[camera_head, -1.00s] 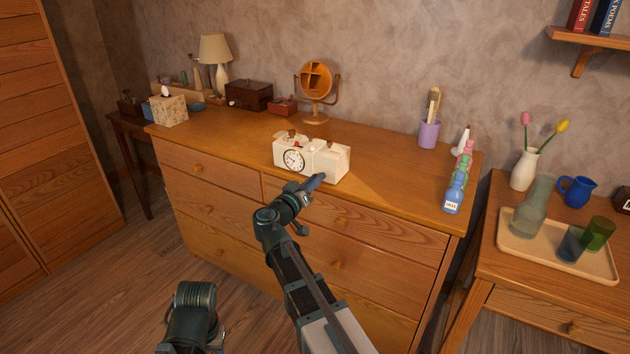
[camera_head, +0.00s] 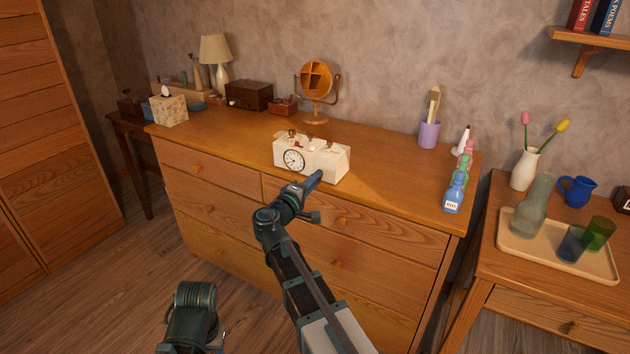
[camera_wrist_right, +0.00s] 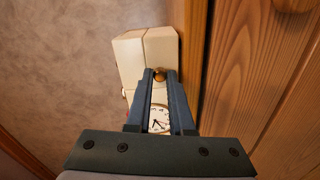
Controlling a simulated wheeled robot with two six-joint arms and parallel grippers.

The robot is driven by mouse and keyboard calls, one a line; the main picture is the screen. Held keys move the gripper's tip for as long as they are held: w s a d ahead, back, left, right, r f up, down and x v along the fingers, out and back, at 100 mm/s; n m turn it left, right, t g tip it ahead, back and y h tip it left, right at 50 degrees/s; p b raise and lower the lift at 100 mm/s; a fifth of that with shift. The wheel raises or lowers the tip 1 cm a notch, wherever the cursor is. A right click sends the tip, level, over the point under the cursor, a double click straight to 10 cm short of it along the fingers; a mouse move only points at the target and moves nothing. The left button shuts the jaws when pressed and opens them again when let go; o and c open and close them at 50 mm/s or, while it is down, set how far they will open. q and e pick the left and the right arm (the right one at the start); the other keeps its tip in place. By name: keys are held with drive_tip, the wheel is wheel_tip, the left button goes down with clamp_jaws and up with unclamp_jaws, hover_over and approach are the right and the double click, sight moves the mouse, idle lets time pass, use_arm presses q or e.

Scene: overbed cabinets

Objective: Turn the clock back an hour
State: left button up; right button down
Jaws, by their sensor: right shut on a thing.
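A cream clock (camera_head: 333,167) stands near the front edge of the dresser. Its round white dial (camera_head: 293,160) with dark hands is on the left part of its front. My right gripper (camera_head: 317,179) reaches the right part of that front. In the right wrist view my right gripper (camera_wrist_right: 160,74) is shut on a small brass knob (camera_wrist_right: 159,77) on the clock. Part of the dial (camera_wrist_right: 159,121) shows between the fingers there. The fingers hide the knob in the head view. My left gripper is not in view.
The wooden dresser top (camera_head: 385,165) is clear around the clock. A round mirror (camera_head: 317,80) stands behind it, a purple cup (camera_head: 430,134) and several coloured bottles to the right. A tissue box (camera_head: 169,109) is at the left end. A tray (camera_head: 503,245) with glassware lies on the right table.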

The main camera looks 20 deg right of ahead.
drive_tip(key=n, duration=1.2)
drive_tip(key=shift+n, duration=0.4)
idle(0.3)
drive_tip(key=c, duration=0.8)
unclamp_jaws()
drive_tip(key=shift+f, duration=0.1)
drive_tip(key=v, duration=1.3)
drive_tip(key=shift+s+a, duration=0.3)
